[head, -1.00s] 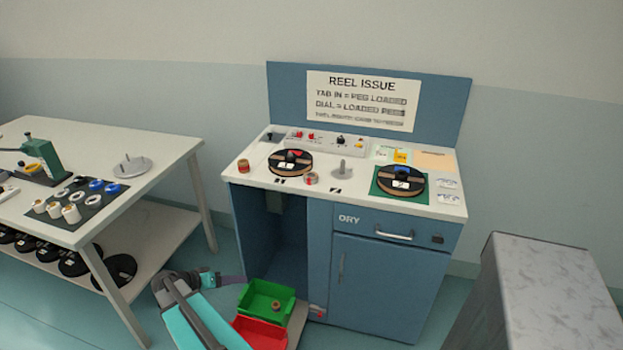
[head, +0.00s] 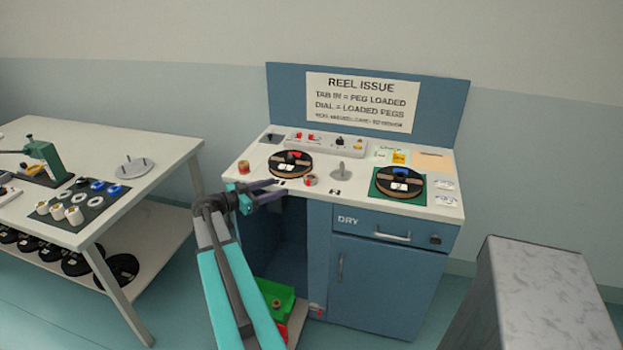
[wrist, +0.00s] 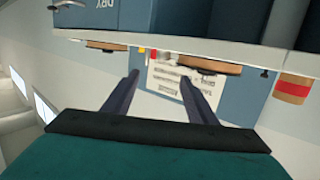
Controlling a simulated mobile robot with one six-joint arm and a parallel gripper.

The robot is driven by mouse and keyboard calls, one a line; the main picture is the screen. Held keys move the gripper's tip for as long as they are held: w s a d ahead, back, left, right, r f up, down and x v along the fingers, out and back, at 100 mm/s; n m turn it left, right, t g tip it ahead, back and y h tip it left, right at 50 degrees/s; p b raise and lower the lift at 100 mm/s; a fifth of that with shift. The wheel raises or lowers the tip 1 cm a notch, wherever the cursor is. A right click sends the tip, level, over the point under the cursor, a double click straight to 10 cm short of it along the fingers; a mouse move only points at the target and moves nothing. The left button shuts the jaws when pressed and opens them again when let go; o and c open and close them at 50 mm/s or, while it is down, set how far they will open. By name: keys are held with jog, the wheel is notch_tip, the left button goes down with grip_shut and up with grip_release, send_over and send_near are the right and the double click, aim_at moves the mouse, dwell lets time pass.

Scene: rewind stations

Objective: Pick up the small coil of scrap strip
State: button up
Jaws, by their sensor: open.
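My gripper (head: 280,191) is open and empty at the front edge of the counter, near the left reel. Small coils show in several places. One tan and red coil (head: 243,167) stands at the counter's left end. A small brown coil (head: 276,303) lies in the green bin below. In the wrist view a tan coil with a red band (wrist: 292,90) is at the right, outside my open fingers (wrist: 160,85); I cannot tell which counter coil this is.
A control box (head: 325,144) stands behind. A green bin (head: 270,289) is below. A white worktable (head: 165,170) stands at left, a grey block (head: 545,290) at right.

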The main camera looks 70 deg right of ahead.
jog(key=shift+d, duration=0.1)
jog(key=p, duration=0.3)
send_near(306, 179)
jog(key=r+x, duration=0.1)
jog(key=x, duration=0.2)
jog(key=shift+s+d+f, duration=0.25)
jog(key=shift+d+f, duration=0.2)
jog(key=shift+f, duration=0.05)
jog(key=shift+p+x, duration=0.75)
jog(key=shift+x, duration=0.45)
jog(key=shift+p+x, duration=0.65)
jog(key=shift+x, duration=0.75)
jog(key=shift+f, duration=0.1)
jog(key=shift+c, duration=0.2)
